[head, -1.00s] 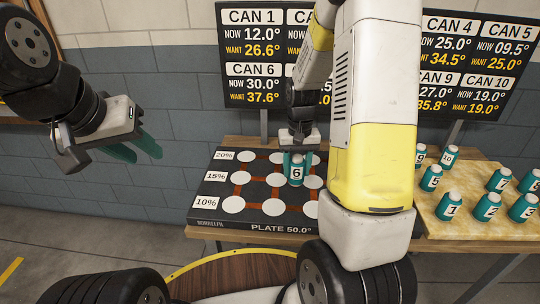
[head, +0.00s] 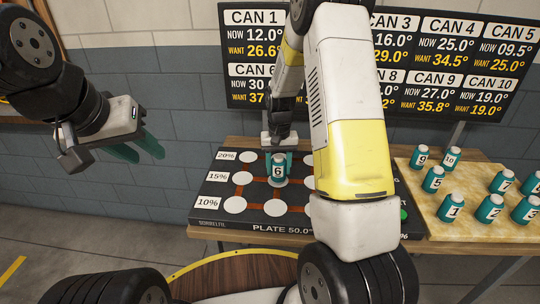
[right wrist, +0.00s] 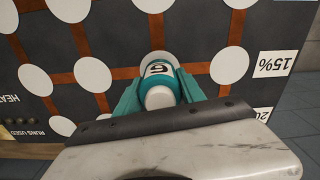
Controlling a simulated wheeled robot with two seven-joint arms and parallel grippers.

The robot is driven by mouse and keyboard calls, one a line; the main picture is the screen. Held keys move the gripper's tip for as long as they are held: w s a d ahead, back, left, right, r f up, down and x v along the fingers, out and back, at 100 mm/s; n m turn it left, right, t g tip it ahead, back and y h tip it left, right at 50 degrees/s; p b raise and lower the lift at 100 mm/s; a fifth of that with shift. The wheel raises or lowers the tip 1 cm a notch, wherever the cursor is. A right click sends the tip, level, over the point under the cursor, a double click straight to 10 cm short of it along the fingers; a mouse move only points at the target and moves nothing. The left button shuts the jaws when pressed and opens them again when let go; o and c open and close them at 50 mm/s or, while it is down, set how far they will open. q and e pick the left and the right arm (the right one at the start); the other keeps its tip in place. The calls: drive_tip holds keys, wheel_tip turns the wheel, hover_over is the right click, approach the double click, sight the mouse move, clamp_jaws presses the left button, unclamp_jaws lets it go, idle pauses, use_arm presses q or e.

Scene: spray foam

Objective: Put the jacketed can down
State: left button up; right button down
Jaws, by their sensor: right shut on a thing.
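The jacketed can (head: 278,171) is teal with a white cap and a label "6". It is upright over the dark hot plate (head: 222,215), at the middle circle of the 15% row. My right gripper (head: 279,158) is shut on it from above. In the right wrist view the can (right wrist: 158,97) sits between the teal fingers, its base hidden. I cannot tell whether it touches the plate. My left gripper (head: 136,149) is open and empty, in the air at the left.
The plate has rows of white circles joined by brown-red lines; the other visible circles are empty. A tan board (head: 425,207) at the right carries several numbered teal cans. A temperature display (head: 440,75) stands behind. My right arm hides part of the plate.

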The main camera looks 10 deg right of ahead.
drive_tip(key=c, duration=0.7)
unclamp_jaws()
drive_tip(key=shift+f, duration=0.15)
wheel_tip(320, 180, up, 12)
drive_tip(key=s+r+t+y, duration=0.2)
drive_tip(key=s+r+t, duration=0.1)
drive_tip(key=s+r, duration=0.85)
drive_tip(key=s+a+r+n+t, duration=0.2)
drive_tip(key=s+r+t, duration=0.1)
drive_tip(key=s, duration=0.9)
drive_tip(key=shift+s+r, duration=0.4)
drive_tip(key=shift+r, duration=0.1)
drive_tip(key=shift+a, duration=0.1)
